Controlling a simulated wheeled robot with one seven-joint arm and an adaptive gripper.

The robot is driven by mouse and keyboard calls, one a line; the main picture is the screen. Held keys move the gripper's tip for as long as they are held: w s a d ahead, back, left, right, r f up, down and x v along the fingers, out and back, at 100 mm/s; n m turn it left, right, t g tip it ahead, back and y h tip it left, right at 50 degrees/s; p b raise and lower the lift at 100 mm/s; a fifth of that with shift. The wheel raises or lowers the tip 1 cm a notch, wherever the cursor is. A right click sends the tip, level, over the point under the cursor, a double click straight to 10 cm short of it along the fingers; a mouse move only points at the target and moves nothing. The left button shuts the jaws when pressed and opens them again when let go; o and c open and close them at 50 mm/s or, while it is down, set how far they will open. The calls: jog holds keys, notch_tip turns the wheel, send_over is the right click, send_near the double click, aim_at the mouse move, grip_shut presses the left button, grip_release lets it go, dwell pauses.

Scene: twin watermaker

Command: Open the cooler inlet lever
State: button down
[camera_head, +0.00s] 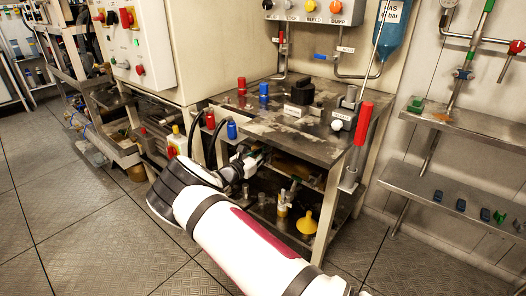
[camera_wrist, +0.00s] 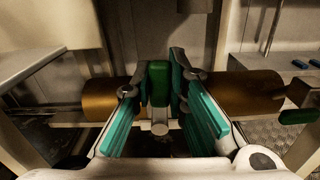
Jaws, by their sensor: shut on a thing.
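The cooler inlet lever, a small green handle (camera_wrist: 159,84), stands roughly upright in the middle of the wrist view. The teal-padded fingers of my gripper (camera_wrist: 160,76) are on either side of it and shut on it. Behind it a copper-brown cylinder (camera_wrist: 248,93), seemingly the cooler, lies across the picture. In the head view my gripper (camera_head: 262,154) reaches under the front edge of the workbench (camera_head: 308,138). The lever is hidden there.
Red and blue bottles, a black part and a red-handled lever (camera_head: 364,122) are on or beside the bench. A yellow funnel (camera_head: 307,222) stands on the lower shelf. A wall shelf (camera_head: 450,198) with small coloured parts is at right. The floor at left is clear.

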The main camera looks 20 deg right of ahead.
jog(key=shift+a+f, duration=0.1)
jog(key=shift+a, duration=0.05)
dwell(0.3)
jog(key=c, duration=1.6)
grip_release()
jog(key=shift+o, duration=0.2)
jog(key=v, duration=1.2)
